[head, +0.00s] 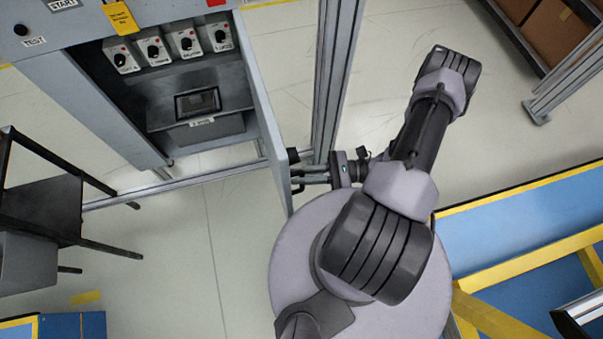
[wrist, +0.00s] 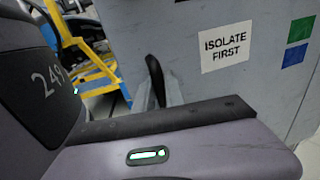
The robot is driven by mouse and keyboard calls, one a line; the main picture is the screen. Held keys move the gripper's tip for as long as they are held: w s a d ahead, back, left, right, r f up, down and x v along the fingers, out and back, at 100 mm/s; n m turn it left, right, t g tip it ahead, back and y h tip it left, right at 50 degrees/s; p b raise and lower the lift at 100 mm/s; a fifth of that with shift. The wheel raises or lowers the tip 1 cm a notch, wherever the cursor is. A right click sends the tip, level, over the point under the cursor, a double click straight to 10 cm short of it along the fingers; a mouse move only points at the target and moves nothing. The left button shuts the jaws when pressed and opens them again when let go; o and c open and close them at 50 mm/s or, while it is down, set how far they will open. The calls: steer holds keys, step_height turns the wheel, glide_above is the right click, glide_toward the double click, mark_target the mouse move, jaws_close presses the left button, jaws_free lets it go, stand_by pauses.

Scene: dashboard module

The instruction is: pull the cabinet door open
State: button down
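The grey cabinet (head: 85,95) stands at the upper left of the head view with its front open. Its door (head: 262,105) stands swung well out, seen almost edge-on. The door's outer face (wrist: 225,85) fills the right of the wrist view, with an "ISOLATE FIRST" label. A black handle (head: 298,187) is near the door's free edge; it also shows in the wrist view (wrist: 154,75). My gripper (head: 316,178) is at the handle, its grey fingers close together on either side and apparently shut on it. The finger contact is partly hidden by the gripper body.
Inside the cabinet are several knobs (head: 153,50) and a dark display (head: 198,103). A metal post (head: 333,80) stands just right of the door. A dark rack (head: 45,200) is at the left. Blue and yellow platforms (head: 530,220) lie right. Floor below the cabinet is clear.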

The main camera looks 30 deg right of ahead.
steer(key=c, duration=1.4)
jaws_free()
steer(key=shift+s, duration=0.1)
steer(key=shift+d, duration=0.1)
steer(key=p+v, duration=0.1)
steer(key=v, duration=1.6)
steer(key=shift+p, duration=0.4)
steer(key=shift+d+r, duration=0.1)
steer(key=shift+r, duration=0.05)
